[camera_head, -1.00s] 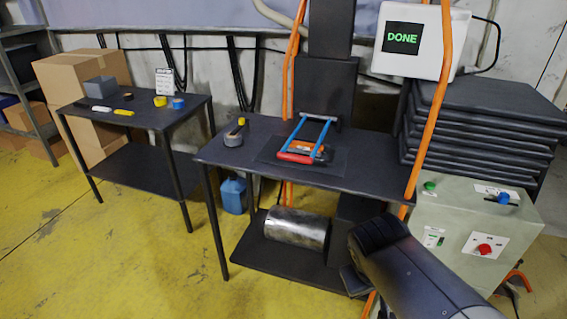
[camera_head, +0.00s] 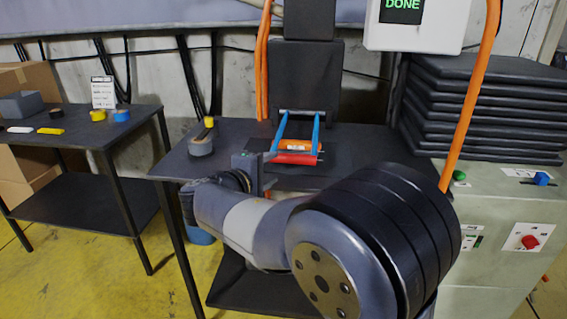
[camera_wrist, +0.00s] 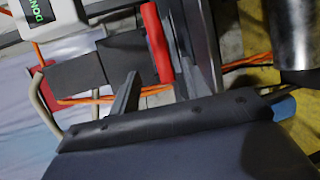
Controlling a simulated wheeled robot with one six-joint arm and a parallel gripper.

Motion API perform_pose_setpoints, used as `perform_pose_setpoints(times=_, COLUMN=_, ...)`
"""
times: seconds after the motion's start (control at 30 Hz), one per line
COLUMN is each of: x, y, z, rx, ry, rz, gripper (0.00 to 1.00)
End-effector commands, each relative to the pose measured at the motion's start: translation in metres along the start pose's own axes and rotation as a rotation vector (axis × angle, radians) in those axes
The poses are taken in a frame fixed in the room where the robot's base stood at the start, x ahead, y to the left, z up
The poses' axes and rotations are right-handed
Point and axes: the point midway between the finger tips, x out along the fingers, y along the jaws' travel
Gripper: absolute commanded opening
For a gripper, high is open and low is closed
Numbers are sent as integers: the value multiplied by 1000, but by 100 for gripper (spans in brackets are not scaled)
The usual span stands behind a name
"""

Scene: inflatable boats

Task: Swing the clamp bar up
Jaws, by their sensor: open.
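The clamp bar is a blue frame (camera_head: 317,128) with a red grip (camera_head: 296,158) across its near end. It lies low over the black bench, slanting toward me, with an orange roll-like piece (camera_head: 293,145) just behind the grip. My gripper (camera_head: 264,163) is at the bench's front, just left of the red grip. In the wrist view the red grip (camera_wrist: 157,43) shows beyond and between the two spread fingers of my gripper (camera_wrist: 160,75). The fingers are open and empty; I cannot tell whether they touch the grip. My arm hides part of the bench front.
Orange hoses (camera_head: 263,60) and a black post (camera_head: 305,75) rise behind. A grey control box (camera_head: 500,225) and stacked black slabs (camera_head: 485,105) stand right. A side table (camera_head: 75,130) stands left.

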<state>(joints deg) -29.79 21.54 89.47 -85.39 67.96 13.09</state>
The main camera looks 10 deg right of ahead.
Motion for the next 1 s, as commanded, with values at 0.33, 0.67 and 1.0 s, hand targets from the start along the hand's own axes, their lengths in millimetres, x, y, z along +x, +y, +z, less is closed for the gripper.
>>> perform_pose_setpoints(times=0.33, x=64, y=-1, z=2, rx=0, ry=-5, rz=-3, gripper=45)
perform_pose_setpoints(times=0.67, x=99, y=0, z=2, rx=0, ry=-2, rz=-3, gripper=45)
perform_pose_setpoints(times=1.0, x=101, y=0, z=2, rx=0, ry=-1, rz=-3, gripper=42)
